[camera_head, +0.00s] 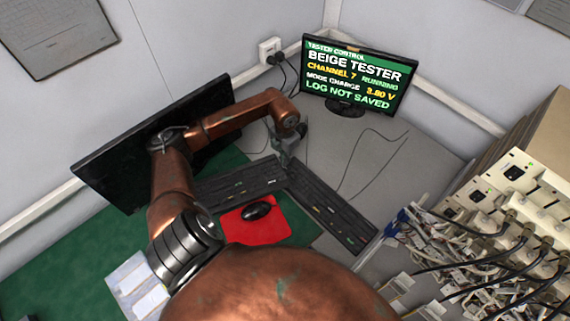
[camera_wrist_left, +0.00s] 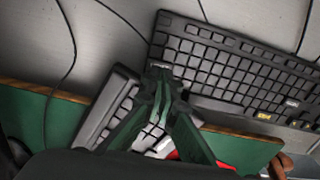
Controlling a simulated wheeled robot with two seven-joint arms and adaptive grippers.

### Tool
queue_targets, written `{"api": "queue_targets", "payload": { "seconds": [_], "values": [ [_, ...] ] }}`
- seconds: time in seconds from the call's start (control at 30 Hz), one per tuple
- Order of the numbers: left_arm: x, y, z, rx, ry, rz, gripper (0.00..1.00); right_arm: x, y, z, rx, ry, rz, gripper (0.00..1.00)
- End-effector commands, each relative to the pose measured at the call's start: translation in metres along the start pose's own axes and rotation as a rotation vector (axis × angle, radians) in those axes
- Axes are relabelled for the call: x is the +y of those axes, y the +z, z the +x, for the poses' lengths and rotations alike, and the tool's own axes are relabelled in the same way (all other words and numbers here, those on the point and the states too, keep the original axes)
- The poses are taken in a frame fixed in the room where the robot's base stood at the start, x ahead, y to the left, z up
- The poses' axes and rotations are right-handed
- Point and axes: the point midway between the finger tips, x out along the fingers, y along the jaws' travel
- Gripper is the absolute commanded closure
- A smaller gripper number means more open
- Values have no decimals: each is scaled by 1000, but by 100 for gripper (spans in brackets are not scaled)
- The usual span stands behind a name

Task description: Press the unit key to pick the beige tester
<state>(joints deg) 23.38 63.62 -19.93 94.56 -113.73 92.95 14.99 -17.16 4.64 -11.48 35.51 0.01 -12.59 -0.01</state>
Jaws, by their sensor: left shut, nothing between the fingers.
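The monitor (camera_head: 358,78) at the back reads "TESTER CONTROL, BEIGE TESTER, CHANNEL 7 RUNNING, MODE CHARGE 3.80 V, LOG NOT SAVED". A dark keyboard (camera_head: 332,208) runs from near my gripper towards the front right; a large keyboard also fills the upper right of the left wrist view (camera_wrist_left: 235,70), with a few pale and yellow keys. My left gripper (camera_head: 285,158) is shut and empty, at that keyboard's far end. In the wrist view its fingertips (camera_wrist_left: 160,80) overlap the keyboard's near corner; contact cannot be told. Key labels are too small to read. My right gripper is out of view.
A second keyboard (camera_head: 238,187) lies to the left, beside a red mat (camera_head: 240,227) with a black mouse (camera_head: 256,211). A dark monitor (camera_head: 110,165) stands behind my arm. Beige testers (camera_head: 515,172) with many cables crowd the right. Loose cables cross the grey table.

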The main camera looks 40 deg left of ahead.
Motion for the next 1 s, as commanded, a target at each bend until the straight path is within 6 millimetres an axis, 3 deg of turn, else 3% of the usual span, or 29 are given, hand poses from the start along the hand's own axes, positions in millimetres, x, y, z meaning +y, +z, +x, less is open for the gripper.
{"api": "queue_targets", "payload": {
  "seconds": [0.1, 0.33, 1.0],
  "values": [
    [0, 1, -20, -6, 3, 2, 100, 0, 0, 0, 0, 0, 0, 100],
    [0, 2, -41, -9, 2, 2, 100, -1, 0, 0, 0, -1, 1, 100],
    [-1, 2, -44, -9, 1, 2, 100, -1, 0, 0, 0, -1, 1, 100]
  ]
}}
